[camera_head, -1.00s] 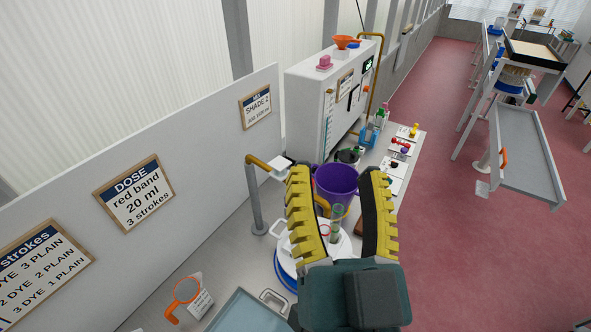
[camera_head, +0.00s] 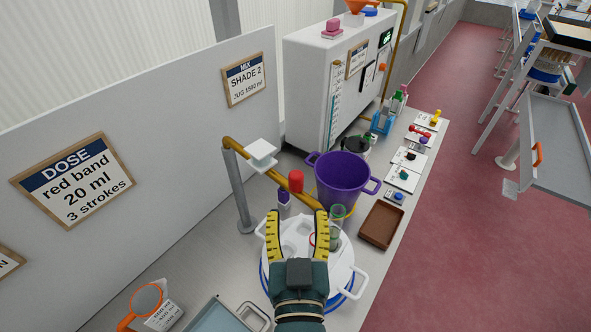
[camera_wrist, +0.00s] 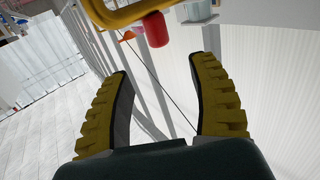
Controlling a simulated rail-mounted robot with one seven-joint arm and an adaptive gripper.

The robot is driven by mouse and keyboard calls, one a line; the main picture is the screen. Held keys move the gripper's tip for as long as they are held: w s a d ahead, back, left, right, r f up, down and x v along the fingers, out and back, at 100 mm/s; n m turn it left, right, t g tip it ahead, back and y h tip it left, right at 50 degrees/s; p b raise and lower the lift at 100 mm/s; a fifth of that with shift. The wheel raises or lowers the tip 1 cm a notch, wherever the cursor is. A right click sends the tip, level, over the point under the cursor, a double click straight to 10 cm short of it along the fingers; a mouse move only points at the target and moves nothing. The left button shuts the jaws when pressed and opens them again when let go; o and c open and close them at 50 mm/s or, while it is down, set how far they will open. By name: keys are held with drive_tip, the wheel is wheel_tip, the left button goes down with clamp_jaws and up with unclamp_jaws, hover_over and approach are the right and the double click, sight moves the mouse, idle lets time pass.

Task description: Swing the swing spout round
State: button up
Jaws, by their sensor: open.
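The swing spout (camera_head: 237,148) is a brass-yellow pipe on a grey upright post (camera_head: 239,190). It slants down to the right toward the purple bucket (camera_head: 342,182). A red cylinder (camera_head: 296,181) sits along the pipe, and a white block (camera_head: 262,152) is near the post. The pipe (camera_wrist: 105,15) and red cylinder (camera_wrist: 155,29) also show at the top of the wrist view. My gripper (camera_head: 297,214) is open, its yellow fingers on the near side of the red cylinder. In the wrist view my gripper (camera_wrist: 160,70) is empty, with the red cylinder beyond the fingertips.
A white round lidded vessel (camera_head: 345,265) with a blue rim lies beneath my gripper. A brown tray (camera_head: 381,224) is to its right. An orange-handled jug (camera_head: 150,303) stands at lower left. A white machine (camera_head: 325,85) stands behind. Small coloured items line the bench's right side.

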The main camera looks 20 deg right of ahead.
sight(296, 181)
drive_tip(key=p+x, duration=0.2)
drive_tip(key=x, duration=0.8)
drive_tip(key=shift+w+d, duration=0.15)
drive_tip(key=shift+w, duration=0.2)
clamp_jaws()
